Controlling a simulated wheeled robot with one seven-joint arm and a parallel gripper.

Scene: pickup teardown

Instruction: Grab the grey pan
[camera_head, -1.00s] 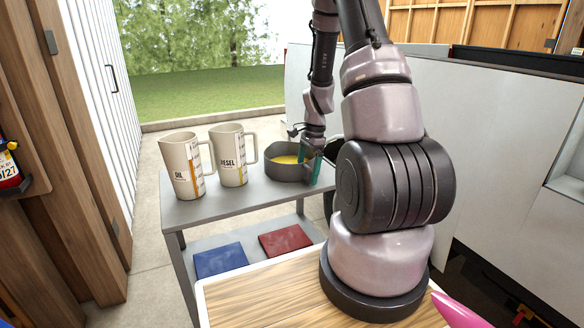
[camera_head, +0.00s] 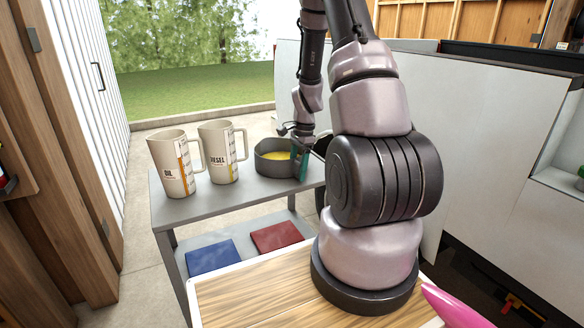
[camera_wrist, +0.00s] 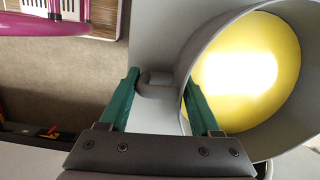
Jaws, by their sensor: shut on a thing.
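The grey pan (camera_head: 272,168) is a round, dark grey vessel with a yellow inside, on the right end of the grey cart top. In the wrist view the pan (camera_wrist: 228,42) fills the right side, with its short grey handle (camera_wrist: 158,84) reaching left between the green fingers. My gripper (camera_head: 301,163) is at the pan's right side and shut on it. In the wrist view my gripper (camera_wrist: 161,82) has one finger left of the handle and the other by the pan's wall. The exact contact is partly hidden.
Two beige measuring jugs, one marked OIL (camera_head: 172,164) and one marked DIESEL (camera_head: 219,153), stand left of the pan on the cart (camera_head: 190,209). A blue item (camera_head: 211,258) and a red item (camera_head: 276,236) lie on its lower shelf. A pale panel (camera_head: 470,130) stands to the right.

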